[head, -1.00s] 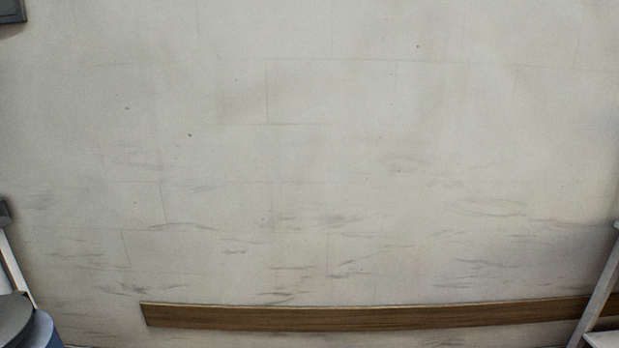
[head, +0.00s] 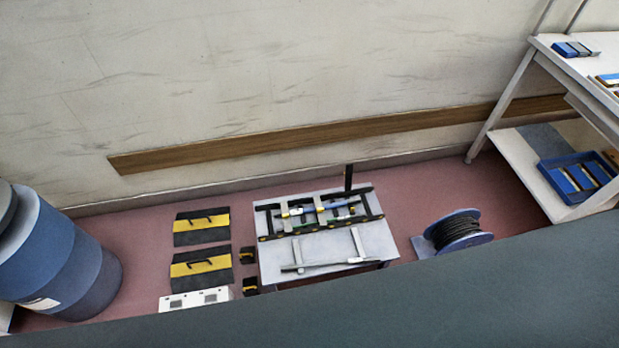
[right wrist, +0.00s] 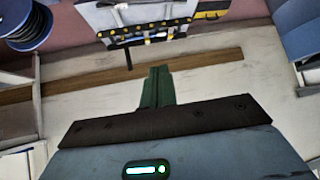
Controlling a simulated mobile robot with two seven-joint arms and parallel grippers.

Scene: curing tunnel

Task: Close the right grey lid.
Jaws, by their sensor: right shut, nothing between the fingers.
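I cannot make out a grey lid for certain in either view. The low grey table (head: 320,248) in the head view bears a black frame with small coloured parts and some light grey bars, but nothing on it reads clearly as a lid. My right gripper (right wrist: 158,72) shows in the right wrist view, its green fingers shut together and empty, apart from everything. The same table appears beyond them at the top of that view. My left gripper is in neither view.
A blue drum (head: 62,262) stands left. Black-and-yellow panels (head: 201,227) and a blue cable reel (head: 457,232) flank the table on the reddish floor. A white shelf bench (head: 515,90) stands right. A large dark grey surface, unclear to me, fills the lower right.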

